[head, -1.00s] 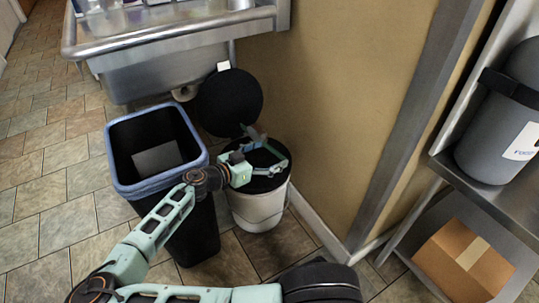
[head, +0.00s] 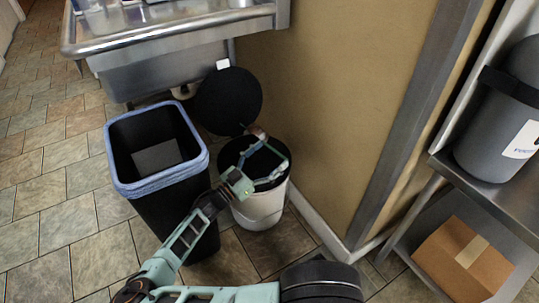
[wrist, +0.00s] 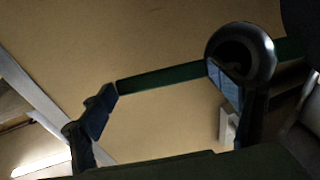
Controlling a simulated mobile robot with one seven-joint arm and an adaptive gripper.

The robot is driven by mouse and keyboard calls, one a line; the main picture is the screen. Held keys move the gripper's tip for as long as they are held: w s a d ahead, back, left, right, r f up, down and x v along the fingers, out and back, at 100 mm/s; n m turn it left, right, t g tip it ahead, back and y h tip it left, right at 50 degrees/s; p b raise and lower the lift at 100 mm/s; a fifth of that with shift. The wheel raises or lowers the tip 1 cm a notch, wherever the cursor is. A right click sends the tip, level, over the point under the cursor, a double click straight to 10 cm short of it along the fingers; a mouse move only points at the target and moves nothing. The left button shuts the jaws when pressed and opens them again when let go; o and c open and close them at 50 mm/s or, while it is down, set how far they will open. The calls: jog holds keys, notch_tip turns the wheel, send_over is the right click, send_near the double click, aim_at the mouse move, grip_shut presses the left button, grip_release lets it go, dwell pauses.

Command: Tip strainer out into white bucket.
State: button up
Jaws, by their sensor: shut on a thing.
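The white bucket (head: 262,208) stands on the floor against the wall, with a dark top or inside. My gripper (head: 270,162) is over its mouth, fingers spread. In the wrist view my gripper (wrist: 165,96) has its fingers apart, with a long green bar (wrist: 165,77) reaching across between them. A round dark metallic part (wrist: 241,48) sits by the right finger. I take the bar and round part to be the strainer. In the head view its thin green edge and a reddish-brown part (head: 255,131) show at the bucket's back rim. Its contents cannot be made out.
A black bin (head: 165,205) with a blue liner stands left of the bucket. A round black disc (head: 229,101) is behind, by the wall. A steel sink (head: 175,50) is at the back. At right, a metal shelf holds a grey container (head: 500,115) above a cardboard box (head: 466,257).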

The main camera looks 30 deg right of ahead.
jog(key=shift+w+d+f+t+h, duration=0.15)
jog(key=shift+f+t+h, duration=0.1)
jog(key=shift+h, duration=0.6)
jog(key=shift+s+d+f+t+h, duration=0.15)
jog(key=shift+f+h, duration=0.1)
jog(key=shift+h, duration=0.6)
jog(key=shift+w, duration=0.1)
